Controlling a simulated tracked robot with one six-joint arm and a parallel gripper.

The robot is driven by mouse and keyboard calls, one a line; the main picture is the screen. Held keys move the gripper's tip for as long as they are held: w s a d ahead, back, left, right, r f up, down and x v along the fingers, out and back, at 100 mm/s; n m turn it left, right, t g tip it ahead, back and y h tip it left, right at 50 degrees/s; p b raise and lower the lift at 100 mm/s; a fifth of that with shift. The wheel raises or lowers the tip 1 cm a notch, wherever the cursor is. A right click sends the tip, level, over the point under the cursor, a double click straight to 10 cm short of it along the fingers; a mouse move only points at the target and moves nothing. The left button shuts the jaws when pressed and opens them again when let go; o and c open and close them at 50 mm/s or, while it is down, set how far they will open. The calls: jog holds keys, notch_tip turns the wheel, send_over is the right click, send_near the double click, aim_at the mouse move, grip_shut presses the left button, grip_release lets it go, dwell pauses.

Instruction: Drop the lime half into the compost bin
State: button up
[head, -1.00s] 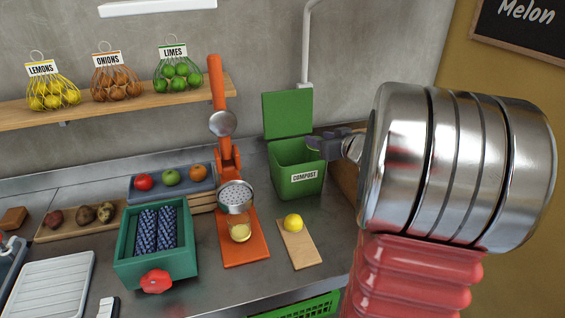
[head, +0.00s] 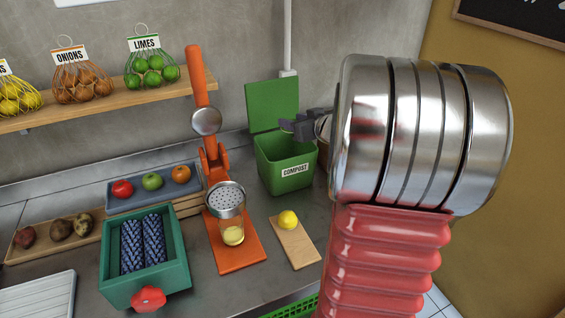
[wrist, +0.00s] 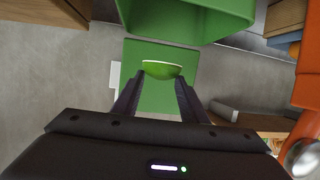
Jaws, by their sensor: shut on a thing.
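The lime half (wrist: 162,70), with green skin and a pale cut rim, is held between the fingertips of my gripper (wrist: 161,82) in the wrist view. In the head view my gripper (head: 287,126) is above the rim of the green compost bin (head: 273,173), overlapping the lower right of its raised lid (head: 272,104). The lime half cannot be made out there. The wrist view shows the lid (wrist: 150,104) behind the lime and the bin (wrist: 185,18) at the top edge. Whether the lime is fully over the opening is hard to tell.
An orange citrus press (head: 214,165) with a glass stands left of the bin. A lemon (head: 288,219) sits on a small wooden board (head: 297,246) in front. A teal crate (head: 172,282) with patterned cloths stands further left. A shelf (head: 110,103) with netted produce runs above.

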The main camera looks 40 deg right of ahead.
jog(key=shift+f, duration=2.9)
jog(key=o, duration=1.2)
jog(key=shift+s, duration=0.1)
jog(key=v, duration=1.3)
jog(key=shift+s, duration=0.3)
jog(key=shift+a+r, duration=0.1)
jog(key=shift+r, duration=0.05)
